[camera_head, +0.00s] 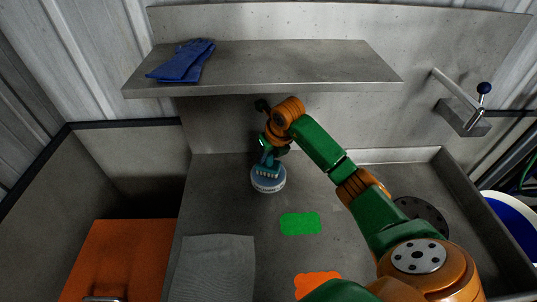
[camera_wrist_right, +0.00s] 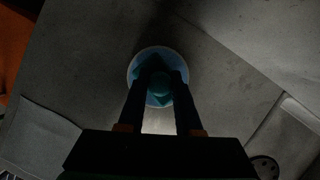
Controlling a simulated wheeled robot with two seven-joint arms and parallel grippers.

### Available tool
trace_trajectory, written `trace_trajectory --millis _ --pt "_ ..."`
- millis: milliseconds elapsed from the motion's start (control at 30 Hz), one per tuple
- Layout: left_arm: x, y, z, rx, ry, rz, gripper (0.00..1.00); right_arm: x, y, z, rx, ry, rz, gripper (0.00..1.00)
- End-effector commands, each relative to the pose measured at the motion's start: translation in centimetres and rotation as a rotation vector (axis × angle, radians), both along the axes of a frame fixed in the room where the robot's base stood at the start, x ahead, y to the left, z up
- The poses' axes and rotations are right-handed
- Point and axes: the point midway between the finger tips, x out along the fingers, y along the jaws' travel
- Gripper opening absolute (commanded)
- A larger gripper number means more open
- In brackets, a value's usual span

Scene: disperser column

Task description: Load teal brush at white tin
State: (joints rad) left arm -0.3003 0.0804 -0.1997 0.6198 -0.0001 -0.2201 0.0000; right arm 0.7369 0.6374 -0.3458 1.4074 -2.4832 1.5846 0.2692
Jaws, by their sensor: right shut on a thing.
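The white tin (camera_head: 268,184) stands on the grey worktop below the shelf, with a pale band on its side and blue inside. In the right wrist view its round white rim (camera_wrist_right: 133,66) shows around the blue. My right gripper (camera_head: 267,150) points down above the tin and is shut on the teal brush (camera_head: 268,161). The brush also shows between the two dark fingers in the wrist view (camera_wrist_right: 160,83). Its lower end is at the tin's mouth; I cannot tell how deep it reaches. My left gripper is not in view.
A green patch (camera_head: 300,223) and an orange patch (camera_head: 317,280) lie on the worktop, with a grey cloth (camera_head: 213,270) at front left. Blue gloves (camera_head: 182,61) lie on the shelf (camera_head: 285,68) above. An orange surface (camera_head: 120,258) is at left.

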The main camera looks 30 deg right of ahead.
Motion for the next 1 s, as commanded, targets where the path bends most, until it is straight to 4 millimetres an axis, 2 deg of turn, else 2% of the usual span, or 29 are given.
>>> trace_trajectory --millis 1000 --pt "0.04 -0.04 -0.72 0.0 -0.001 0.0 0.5 0.0 0.0 -0.87 0.0 0.0 0.0 0.0"
